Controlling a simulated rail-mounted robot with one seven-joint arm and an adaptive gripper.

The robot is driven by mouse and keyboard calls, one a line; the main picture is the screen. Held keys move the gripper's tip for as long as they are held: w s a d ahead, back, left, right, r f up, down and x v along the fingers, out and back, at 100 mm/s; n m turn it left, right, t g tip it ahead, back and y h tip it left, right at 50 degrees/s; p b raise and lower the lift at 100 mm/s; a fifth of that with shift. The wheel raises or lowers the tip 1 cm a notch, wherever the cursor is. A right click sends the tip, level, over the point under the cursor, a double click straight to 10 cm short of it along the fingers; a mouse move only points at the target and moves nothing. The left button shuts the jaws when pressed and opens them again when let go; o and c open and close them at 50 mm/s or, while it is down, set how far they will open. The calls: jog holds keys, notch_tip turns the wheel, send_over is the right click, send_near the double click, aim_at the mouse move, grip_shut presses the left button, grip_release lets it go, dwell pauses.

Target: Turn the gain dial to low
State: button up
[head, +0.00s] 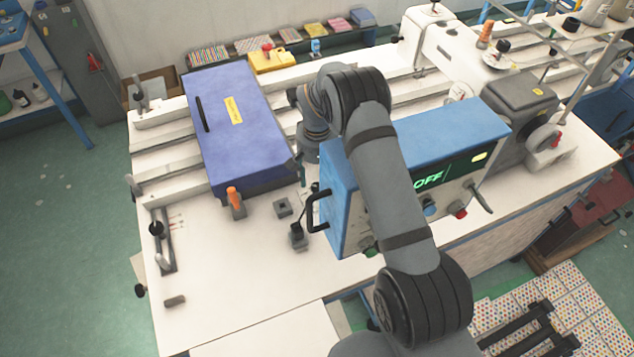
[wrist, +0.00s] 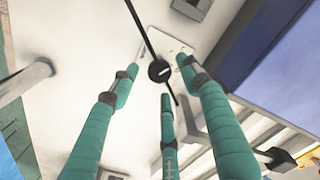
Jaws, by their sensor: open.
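A blue box-shaped unit (head: 345,190) stands on the white bench in the head view, its front partly hidden by my arm. Its panel has a green display (head: 428,180) reading OFF, a blue knob (head: 430,208) and a red knob (head: 460,212). I cannot tell which control is the gain dial. My gripper (head: 302,170) points down left of the unit, mostly hidden behind my arm. In the wrist view my gripper (wrist: 158,76) has its teal fingers apart and empty. A black round knob with a thin rod (wrist: 159,71) appears between the fingertips; contact is unclear.
A blue-purple case (head: 240,130) lies left of my gripper. An orange-topped peg (head: 234,198), a small grey block (head: 283,207) and a black-topped lever (head: 297,232) stand nearby. A sewing machine (head: 440,45) stands behind the unit. The bench's front left is mostly clear.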

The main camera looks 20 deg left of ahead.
aim_at(317, 186)
notch_tip(317, 186, up, 10)
dwell(0.3)
dwell(0.3)
notch_tip(317, 186, down, 12)
jog(key=shift+s+d+f, duration=0.1)
jog(key=shift+f, duration=0.15)
jog(key=shift+r+m+p, duration=0.5)
jog(key=shift+r+p, duration=0.05)
jog(key=shift+p, duration=0.4)
jog(key=shift+f+m+p, duration=0.1)
jog(key=shift+m+p, duration=0.65)
jog(key=shift+m, duration=0.15)
jog(key=shift+f, duration=0.2)
